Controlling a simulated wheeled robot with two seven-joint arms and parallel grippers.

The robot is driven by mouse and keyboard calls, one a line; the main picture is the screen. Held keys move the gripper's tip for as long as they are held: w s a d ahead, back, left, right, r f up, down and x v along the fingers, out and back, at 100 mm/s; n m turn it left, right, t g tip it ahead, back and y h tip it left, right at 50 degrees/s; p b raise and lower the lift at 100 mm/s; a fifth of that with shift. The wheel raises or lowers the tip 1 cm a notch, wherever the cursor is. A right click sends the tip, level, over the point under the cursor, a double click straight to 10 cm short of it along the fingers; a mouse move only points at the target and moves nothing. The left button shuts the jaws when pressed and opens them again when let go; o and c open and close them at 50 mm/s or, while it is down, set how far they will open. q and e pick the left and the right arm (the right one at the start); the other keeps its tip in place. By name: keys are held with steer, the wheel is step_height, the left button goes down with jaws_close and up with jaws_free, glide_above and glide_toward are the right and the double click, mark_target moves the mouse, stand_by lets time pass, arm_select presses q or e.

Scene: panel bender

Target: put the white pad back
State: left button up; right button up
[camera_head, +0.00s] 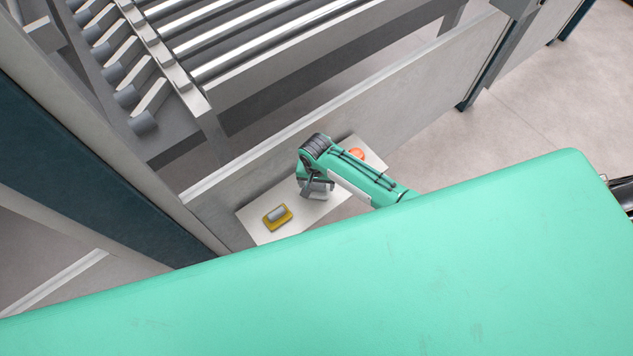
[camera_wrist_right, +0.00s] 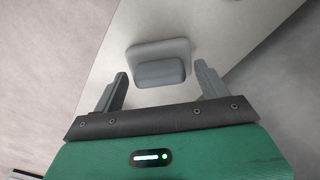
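The white pad (camera_wrist_right: 158,50) looks pale grey, with a darker grey block-shaped grip (camera_wrist_right: 160,73) on top. It lies on a white board in the right wrist view. My right gripper (camera_wrist_right: 161,70) is open, one finger on each side of the grip, with gaps on both sides. In the head view, my right gripper (camera_head: 317,188) is low over the white board, and I cannot clearly tell the pad from the fingers there. My left gripper is not in view.
On the white board (camera_head: 250,222), a yellow pad (camera_head: 277,217) with a grey grip lies to the left and a round orange-red thing (camera_head: 357,154) to the right. A grey machine panel (camera_head: 400,95) stands behind the board. A roller table (camera_head: 250,40) is beyond it.

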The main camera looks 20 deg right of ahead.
mark_target(316, 184)
steer(key=shift+r, duration=0.1)
step_height(316, 184, up, 12)
stand_by(0.6)
stand_by(0.4)
